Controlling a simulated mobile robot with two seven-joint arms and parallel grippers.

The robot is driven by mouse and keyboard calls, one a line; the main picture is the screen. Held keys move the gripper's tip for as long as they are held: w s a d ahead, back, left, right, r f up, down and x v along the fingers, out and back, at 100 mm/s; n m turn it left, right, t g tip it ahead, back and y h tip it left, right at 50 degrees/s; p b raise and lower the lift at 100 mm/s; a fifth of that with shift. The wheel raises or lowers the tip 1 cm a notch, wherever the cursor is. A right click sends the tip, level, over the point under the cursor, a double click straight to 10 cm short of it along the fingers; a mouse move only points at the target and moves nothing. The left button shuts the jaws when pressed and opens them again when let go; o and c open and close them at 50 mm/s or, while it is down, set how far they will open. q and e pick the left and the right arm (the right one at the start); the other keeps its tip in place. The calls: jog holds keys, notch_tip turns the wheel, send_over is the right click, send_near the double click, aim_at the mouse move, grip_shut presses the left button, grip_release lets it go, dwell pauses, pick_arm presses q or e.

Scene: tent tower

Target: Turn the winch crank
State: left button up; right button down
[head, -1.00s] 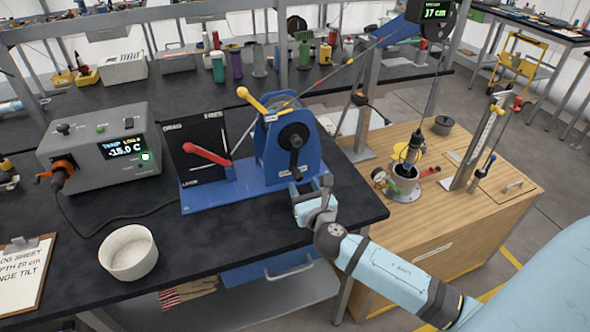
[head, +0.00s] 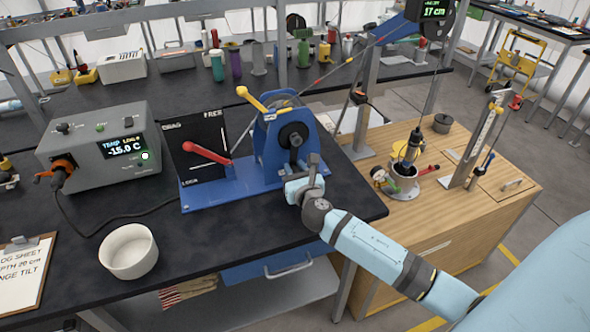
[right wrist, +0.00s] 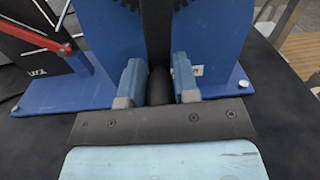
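The blue winch (head: 285,138) stands on a blue baseplate near the right end of the black bench. Its dark crank (head: 294,143) hangs down on the front side, with the handle end at my right gripper (head: 303,184). In the right wrist view, the dark rounded crank handle (right wrist: 159,84) sits between the two blue fingers of my right gripper (right wrist: 159,88). The crank's upper arm rises behind the handle. My left gripper is not in view.
A panel with a red lever (head: 206,153) stands left of the crank on the baseplate. A yellow-knobbed lever (head: 251,98) rises above the winch. A temperature box (head: 97,150) and a white bowl (head: 128,251) are further left. The bench front beside the winch is clear.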

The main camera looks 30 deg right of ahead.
jog(key=a+m, duration=0.2)
jog(key=m, duration=0.1)
jog(key=a+r+m, duration=0.1)
jog(key=shift+w+a+r+m+p, duration=0.1)
jog(key=shift+w+m+p, duration=0.2)
jog(key=shift+w+m, duration=0.1)
jog(key=c, duration=0.9)
grip_release()
jog(key=shift+a, duration=0.1)
jog(key=shift+s, duration=0.1)
jog(key=shift+s, duration=0.3)
jog(key=b+v, duration=0.1)
jog(key=v, duration=1.2)
jog(key=shift+a+r, duration=0.1)
